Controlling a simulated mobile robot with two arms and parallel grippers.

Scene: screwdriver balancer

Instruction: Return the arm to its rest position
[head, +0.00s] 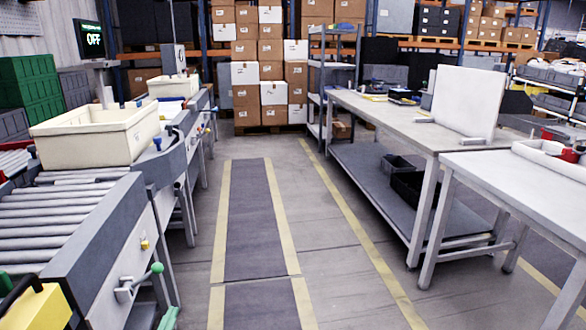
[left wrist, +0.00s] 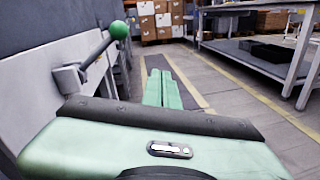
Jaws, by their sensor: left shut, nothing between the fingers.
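My left gripper (left wrist: 162,88) shows in the left wrist view with its two green fingers together and nothing between them. It points along the aisle, beside the conveyor's side panel. In the head view only a small green part of my left gripper (head: 168,319) shows at the bottom edge. A lever with a green ball knob (head: 157,267) sticks out of the conveyor side, just above the gripper in the head view. The same green knob (left wrist: 119,30) is left of the fingers in the wrist view, apart from them. My right gripper is not in view.
The roller conveyor (head: 62,230) runs along the left and carries a cream bin (head: 95,137). Workbenches (head: 425,133) stand on the right. The marked floor aisle (head: 255,220) between them is clear. Stacked cardboard boxes (head: 270,75) stand at the back.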

